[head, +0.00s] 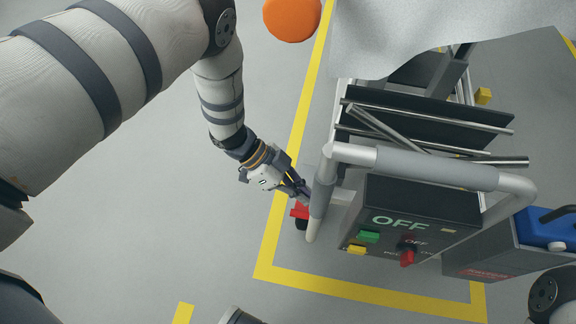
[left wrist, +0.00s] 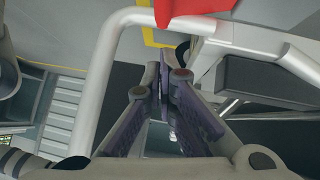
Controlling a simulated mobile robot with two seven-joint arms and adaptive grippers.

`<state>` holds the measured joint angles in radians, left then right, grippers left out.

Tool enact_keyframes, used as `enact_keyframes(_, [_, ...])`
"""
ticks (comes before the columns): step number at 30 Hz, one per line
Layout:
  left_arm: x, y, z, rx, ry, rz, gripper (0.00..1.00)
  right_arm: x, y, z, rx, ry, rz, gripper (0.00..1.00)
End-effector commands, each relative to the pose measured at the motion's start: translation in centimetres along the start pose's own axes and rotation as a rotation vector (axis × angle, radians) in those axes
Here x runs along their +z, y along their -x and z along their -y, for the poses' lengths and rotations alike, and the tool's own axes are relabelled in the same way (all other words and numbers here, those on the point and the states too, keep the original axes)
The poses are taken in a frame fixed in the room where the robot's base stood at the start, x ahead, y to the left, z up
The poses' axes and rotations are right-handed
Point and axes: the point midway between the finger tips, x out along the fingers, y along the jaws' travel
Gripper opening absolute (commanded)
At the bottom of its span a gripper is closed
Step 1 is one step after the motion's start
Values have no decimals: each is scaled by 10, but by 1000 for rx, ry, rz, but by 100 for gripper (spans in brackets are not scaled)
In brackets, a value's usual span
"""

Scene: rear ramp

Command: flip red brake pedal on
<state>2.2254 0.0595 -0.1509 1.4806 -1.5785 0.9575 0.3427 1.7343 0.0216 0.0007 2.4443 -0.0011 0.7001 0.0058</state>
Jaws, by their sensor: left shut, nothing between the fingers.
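The red brake pedal (head: 299,211) is low at the left front side of a wheeled cart, beside a dark wheel. It is partly hidden behind my left gripper. My left gripper (head: 304,193) is shut and empty, its tips just above the pedal in the head view. In the left wrist view the shut fingers (left wrist: 164,72) point ahead, and a red plate (left wrist: 195,9), likely the pedal, is at the top edge. I see a gap between them in the picture, but cannot tell the depth. My right gripper is out of view.
The cart's grey handle bar (head: 420,169) and its upright stand close right of my left gripper. A dark control panel (head: 405,220) reads OFF and has green, yellow and red controls. Metal bars (head: 430,125) lie behind. A blue box (head: 545,228) stands right. Floor left of the yellow line is clear.

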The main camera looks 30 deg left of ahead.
Motion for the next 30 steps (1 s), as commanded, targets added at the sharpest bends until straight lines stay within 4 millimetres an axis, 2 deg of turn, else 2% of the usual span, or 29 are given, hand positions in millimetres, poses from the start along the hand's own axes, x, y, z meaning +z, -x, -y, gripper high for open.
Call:
enact_keyframes(1, [13,-8,0,1,7,4,0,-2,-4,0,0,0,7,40])
enact_keyframes(6, [25,-21,0,0,4,3,0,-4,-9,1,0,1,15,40])
enact_keyframes(19, [28,-23,0,-1,2,3,0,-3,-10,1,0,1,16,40])
enact_keyframes(27, [46,-41,-17,2,4,4,0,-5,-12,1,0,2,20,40])
enact_keyframes(30, [46,-42,-17,0,3,3,0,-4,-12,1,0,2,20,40])
